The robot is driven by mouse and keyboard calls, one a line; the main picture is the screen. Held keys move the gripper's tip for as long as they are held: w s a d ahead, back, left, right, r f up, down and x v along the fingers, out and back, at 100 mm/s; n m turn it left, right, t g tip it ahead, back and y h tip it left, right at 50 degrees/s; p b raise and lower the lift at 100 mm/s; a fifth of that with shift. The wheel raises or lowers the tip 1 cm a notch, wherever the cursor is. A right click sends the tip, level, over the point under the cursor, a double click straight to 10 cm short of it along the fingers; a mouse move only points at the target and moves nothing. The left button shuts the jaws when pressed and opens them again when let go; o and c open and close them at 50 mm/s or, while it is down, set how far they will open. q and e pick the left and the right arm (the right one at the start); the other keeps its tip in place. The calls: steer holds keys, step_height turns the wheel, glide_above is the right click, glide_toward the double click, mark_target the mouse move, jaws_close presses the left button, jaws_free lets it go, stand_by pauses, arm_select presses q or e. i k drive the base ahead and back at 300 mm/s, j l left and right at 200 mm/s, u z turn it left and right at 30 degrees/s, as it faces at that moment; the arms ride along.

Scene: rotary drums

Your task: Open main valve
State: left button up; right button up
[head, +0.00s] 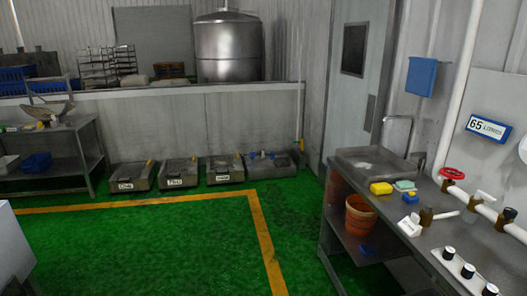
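A red round valve handwheel (452,173) sits on a brass-coloured fitting on the white pipe (487,211) above the metal counter at right. Farther along the same pipe, toward the near right, are a valve with a pale handle (484,196) and another brass-coloured valve (505,219). No readable label marks which one is the main valve. Whether any of them is open or shut cannot be told. Neither of my grippers is in view, and nothing is seen touching the valves.
The metal counter (420,236) holds a sink (372,163), a yellow sponge (381,188), white nozzle-like item (410,224) and several black-topped knobs along its front. An orange bucket (360,215) stands on its lower shelf. The green floor (170,240) ahead is clear.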

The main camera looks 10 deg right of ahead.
mark_target(450, 176)
steer(key=i+z, duration=0.25)
steer(key=i, duration=0.25)
steer(key=i+j+z, duration=0.2)
steer(key=i, duration=0.25)
steer(key=i+j+z, duration=0.25)
steer(key=i, duration=0.2)
steer(key=i+z, duration=0.2)
steer(key=z, duration=0.2)
steer(key=i+z, duration=0.15)
steer(key=z, duration=0.2)
steer(key=i+j+z, duration=0.15)
steer(key=z, duration=0.25)
steer(key=i+j+z, duration=0.15)
steer(key=z, duration=0.2)
